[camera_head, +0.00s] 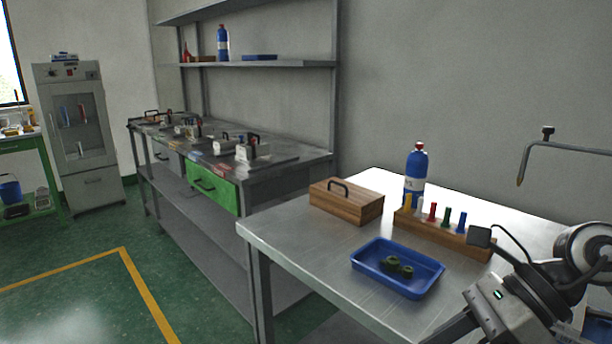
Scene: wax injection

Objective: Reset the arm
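My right arm (560,290) comes in at the lower right corner, over the front right of the metal table (300,236). Its grey wrist housing (495,305) has a small lit mark and cables. The gripper end (452,328) points down and left and runs toward the lower picture edge. Its fingertips cannot be made out. Nothing held can be seen. My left arm and gripper are out of view.
The table holds a blue tray (368,277) with green pieces (399,266), a wooden block with a black handle (345,205), a blue bottle (415,175) and a wooden rack (440,236) of coloured pieces. A bench with a green drawer (212,187) stands behind left. Floor at left is clear.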

